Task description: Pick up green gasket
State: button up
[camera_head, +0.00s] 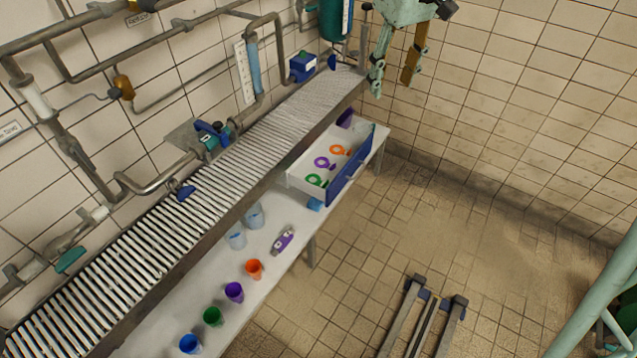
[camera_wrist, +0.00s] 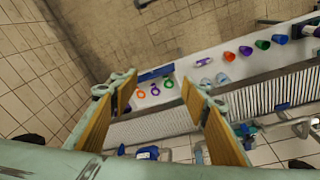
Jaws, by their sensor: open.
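The green gasket (camera_head: 316,181) is a small ring with a tab. It lies flat in the near-left end of the open white drawer with a blue front (camera_head: 349,180). A purple gasket (camera_head: 323,163) and an orange gasket (camera_head: 339,150) lie beside it in a row. My gripper (camera_head: 391,87) is open and empty, high above and behind the drawer at the upper right. In the wrist view the green gasket (camera_wrist: 169,83) shows small and far off between my open fingers, nearer the right one. The purple one (camera_wrist: 154,90) and orange one (camera_wrist: 140,94) are left of it.
A slatted roller conveyor (camera_head: 215,185) runs along the pipe-lined wall, above the white bench. Several coloured cups, including an orange one (camera_head: 254,269), and a purple device (camera_head: 283,240) stand or lie on the bench. The tiled floor to the right is mostly clear.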

jog(key=w+a+f+n, duration=0.2)
jog(key=w+a+f, duration=0.2)
jog(key=w+f, duration=0.55)
jog(key=w+a+f+n, duration=0.1)
jog(key=w+a+f, duration=0.2)
jog(key=f, duration=0.9)
jog(key=w+a+f+n+g+b, duration=0.1)
jog(key=w+a+f, duration=0.3)
jog(key=f, duration=0.9)
jog(key=w+a+f+n+g+b, duration=0.1)
jog(key=w+a+f, duration=0.3)
jog(key=f, duration=0.9)
jog(key=shift+w+n, duration=0.6)
jog(key=shift+w, duration=0.05)
jog(key=b, duration=0.2)
send_over(325, 181)
jog(key=shift+s+f, duration=0.2)
jog(key=shift+f, duration=1.9)
jog(key=shift+s+f, duration=0.15)
jog(key=shift+f, duration=1.95)
jog(key=shift+f, duration=0.1)
jog(key=shift+w+f+b, duration=0.2)
jog(key=shift+f+b, duration=0.45)
jog(key=shift+f, duration=1.85)
